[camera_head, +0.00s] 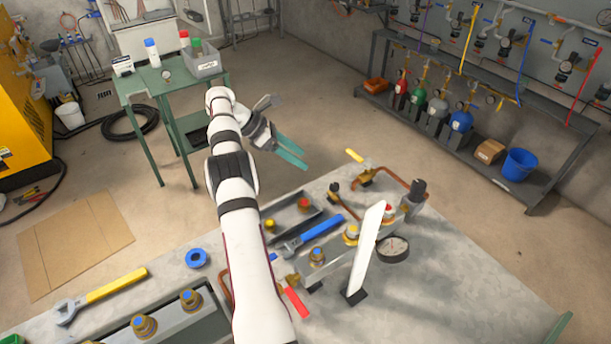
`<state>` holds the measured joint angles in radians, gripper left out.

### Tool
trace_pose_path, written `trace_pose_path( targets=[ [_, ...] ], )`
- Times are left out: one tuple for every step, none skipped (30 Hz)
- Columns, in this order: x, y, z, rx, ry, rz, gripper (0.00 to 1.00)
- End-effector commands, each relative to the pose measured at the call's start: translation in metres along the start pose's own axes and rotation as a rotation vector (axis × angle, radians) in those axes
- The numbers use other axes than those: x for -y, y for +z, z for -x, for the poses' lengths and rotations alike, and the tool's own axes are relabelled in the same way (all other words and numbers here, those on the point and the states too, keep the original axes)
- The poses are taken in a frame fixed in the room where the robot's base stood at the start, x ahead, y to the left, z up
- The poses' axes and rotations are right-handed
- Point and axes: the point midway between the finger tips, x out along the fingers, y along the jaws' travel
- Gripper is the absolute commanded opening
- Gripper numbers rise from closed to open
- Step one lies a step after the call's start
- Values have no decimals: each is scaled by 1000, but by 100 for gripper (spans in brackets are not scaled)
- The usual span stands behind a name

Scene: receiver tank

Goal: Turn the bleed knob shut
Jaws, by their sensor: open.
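My gripper (304,159) has teal fingers and is open and empty. It hangs in the air beyond the back edge of the metal bench, left of the valve assembly. No knob is labelled as the bleed knob. Candidates on the bench are a black upright knob (418,189) on a brass fitting at the back right, and a small red knob (388,208) just left of it. A yellow lever handle (354,156) and a red lever handle (297,302) also show. The gripper is apart from all of them. I cannot tell how far any knob is turned.
A yellow wrench (103,291) lies at front left. The bench's right side is clear.

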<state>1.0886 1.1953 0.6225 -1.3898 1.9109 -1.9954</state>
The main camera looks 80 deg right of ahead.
Motion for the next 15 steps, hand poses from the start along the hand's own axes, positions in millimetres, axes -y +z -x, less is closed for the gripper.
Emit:
trace_pose_path(
  targets=[
    [7, 24, 0, -104, 16, -18, 66],
    [11, 33, 1, -170, 32, -30, 66],
    [17, 43, 3, -247, 55, -51, 66],
    [20, 49, 4, -294, 70, -65, 66],
    [23, 53, 6, -333, 86, -80, 66],
    [26, 57, 8, -371, 100, -97, 66],
    [27, 58, 9, -389, 108, -104, 66],
    [28, 59, 8, -401, 112, -109, 66],
    [27, 57, 4, -408, 114, -111, 66],
    [27, 55, 0, -409, 114, -110, 66],
    [26, 52, -6, -408, 113, -110, 66],
    [25, 48, -14, -409, 112, -109, 66],
    [24, 45, -22, -408, 112, -108, 66],
    [23, 41, -30, -408, 111, -109, 66],
    [21, 36, -42, -408, 111, -109, 66]
  ],
)
